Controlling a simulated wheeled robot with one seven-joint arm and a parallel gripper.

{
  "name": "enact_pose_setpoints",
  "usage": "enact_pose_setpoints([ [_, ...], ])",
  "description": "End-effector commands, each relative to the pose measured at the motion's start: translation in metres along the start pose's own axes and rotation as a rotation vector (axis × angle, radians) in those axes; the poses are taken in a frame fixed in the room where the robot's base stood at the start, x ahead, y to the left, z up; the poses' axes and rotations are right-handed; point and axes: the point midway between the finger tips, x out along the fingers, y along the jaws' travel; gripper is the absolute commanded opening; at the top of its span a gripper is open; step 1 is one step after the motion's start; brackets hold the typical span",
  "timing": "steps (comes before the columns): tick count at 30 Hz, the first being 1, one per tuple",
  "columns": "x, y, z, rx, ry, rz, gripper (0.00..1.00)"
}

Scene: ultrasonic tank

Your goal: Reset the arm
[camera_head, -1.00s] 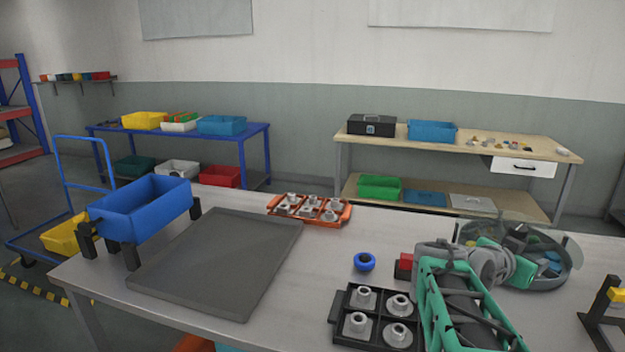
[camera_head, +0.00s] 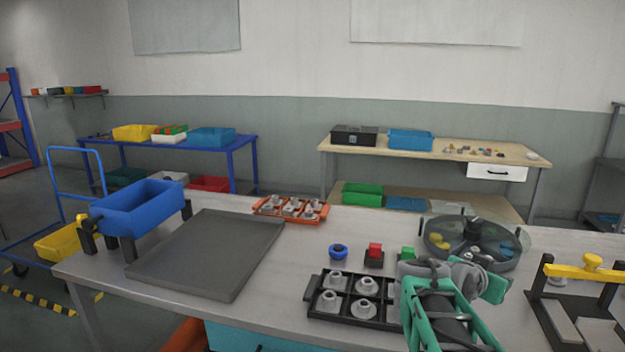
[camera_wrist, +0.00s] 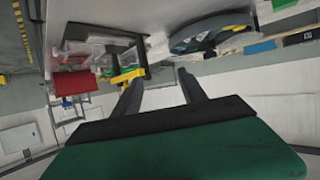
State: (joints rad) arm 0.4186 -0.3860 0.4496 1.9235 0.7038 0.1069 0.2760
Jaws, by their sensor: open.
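My arm, with green and grey links, is folded low at the front right of the table in the head view. In the wrist view my gripper (camera_wrist: 159,77) shows two dark fingers spread apart with nothing between them. The fingers point out over the room, and the scene appears tilted and upside down. In the head view the fingertips cannot be made out. The arm partly covers the right end of the black tray with grey flanged parts (camera_head: 313,309).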

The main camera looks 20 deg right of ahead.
Motion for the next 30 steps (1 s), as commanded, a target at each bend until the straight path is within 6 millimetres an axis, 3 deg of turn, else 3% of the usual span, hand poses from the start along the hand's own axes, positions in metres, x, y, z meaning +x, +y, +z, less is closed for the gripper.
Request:
enact_pose_setpoints([
  [5,-0.026,-0.033,0.026,-0.064,-0.105,-0.103,0.49],
  [11,-0.078,-0.075,0.076,-0.195,-0.270,-0.266,0.49],
  [14,-0.120,-0.095,0.110,-0.304,-0.377,-0.378,0.49],
  [17,-0.181,-0.108,0.155,-0.472,-0.508,-0.525,0.49],
  [18,-0.209,-0.110,0.175,-0.552,-0.561,-0.588,0.49],
  [21,-0.267,-0.100,0.215,-0.741,-0.667,-0.717,0.49],
  [24,-0.301,-0.085,0.240,-0.871,-0.730,-0.794,0.49],
  [27,-0.313,-0.078,0.249,-0.926,-0.753,-0.826,0.49],
  [30,-0.314,-0.077,0.251,-0.932,-0.757,-0.827,0.49],
])
